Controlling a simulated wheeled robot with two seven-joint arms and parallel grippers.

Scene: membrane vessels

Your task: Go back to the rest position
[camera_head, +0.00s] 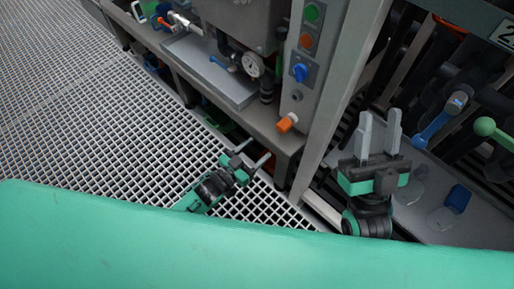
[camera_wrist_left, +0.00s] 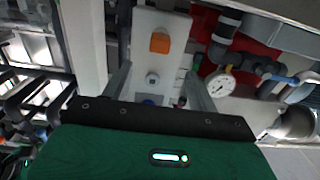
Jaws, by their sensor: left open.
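My left gripper (camera_head: 254,153) is low over the floor grating in the head view, left of the steel frame post. Its two slim fingers are spread with nothing between them. In the left wrist view the left gripper (camera_wrist_left: 157,78) also shows both fingers apart, with a panel in the background between them. My right gripper (camera_head: 379,122) points up at the right of the head view, beside the frame post. Its two grey fingers stand apart with nothing between them.
A pressure gauge (camera_head: 253,65) and pipes are behind a steel tray. The post (camera_head: 340,85) stands between the grippers. Blue and green handled valves are at right. The grating (camera_head: 90,110) is clear at left.

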